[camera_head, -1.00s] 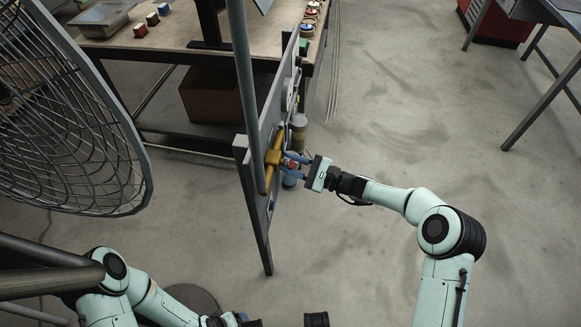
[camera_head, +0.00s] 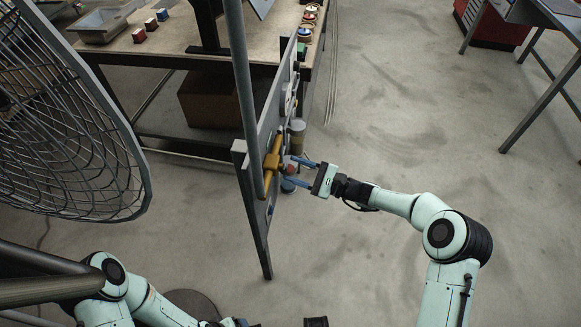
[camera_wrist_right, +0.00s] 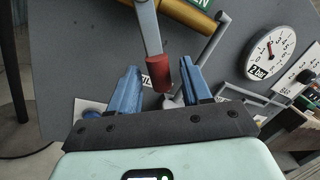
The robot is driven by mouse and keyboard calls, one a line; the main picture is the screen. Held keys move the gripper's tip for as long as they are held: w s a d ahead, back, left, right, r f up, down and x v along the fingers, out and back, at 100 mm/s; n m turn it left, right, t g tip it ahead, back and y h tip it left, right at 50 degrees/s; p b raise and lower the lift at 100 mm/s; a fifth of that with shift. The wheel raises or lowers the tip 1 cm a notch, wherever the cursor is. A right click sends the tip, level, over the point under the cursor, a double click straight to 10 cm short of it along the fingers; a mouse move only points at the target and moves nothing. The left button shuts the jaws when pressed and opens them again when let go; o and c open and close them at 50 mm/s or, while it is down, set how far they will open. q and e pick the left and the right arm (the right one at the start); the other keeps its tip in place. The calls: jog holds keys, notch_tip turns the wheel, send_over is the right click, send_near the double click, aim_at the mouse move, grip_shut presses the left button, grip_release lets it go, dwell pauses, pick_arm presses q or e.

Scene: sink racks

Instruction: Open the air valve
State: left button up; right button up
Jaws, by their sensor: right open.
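The air valve has a brass-yellow body (camera_head: 271,162) on the grey upright panel (camera_head: 259,225) in the head view. In the right wrist view, its grey lever (camera_wrist_right: 149,28) hangs from the top with a red grip (camera_wrist_right: 159,73) at its end. My right gripper (camera_head: 291,171) is open beside the panel. In the wrist view its blue fingers (camera_wrist_right: 160,88) lie on either side of the red grip's lower end, with gaps visible. Contact cannot be confirmed. My left gripper (camera_head: 233,322) is only partly visible at the bottom edge of the head view.
A round gauge (camera_wrist_right: 269,53) is on the panel right of the lever. A grey vertical pole (camera_head: 241,85) stands before the panel. A wire fan cage (camera_head: 65,125) fills the left side, and a workbench (camera_head: 160,45) stands behind. The floor to the right is open.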

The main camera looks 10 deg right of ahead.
pick_arm(q)
jog(key=shift+s+d+r+g+p, duration=0.15)
jog(key=shift+s+d+r+p, duration=0.15)
jog(key=shift+s+r, duration=0.15)
jog(key=shift+s+d+r+g+p, duration=0.2)
jog(key=shift+s+r+p, duration=0.1)
jog(key=shift+s, duration=0.25)
pick_arm(e)
jog(key=v, duration=1.1)
jog(key=shift+s+d, duration=0.1)
jog(key=shift+d, duration=0.05)
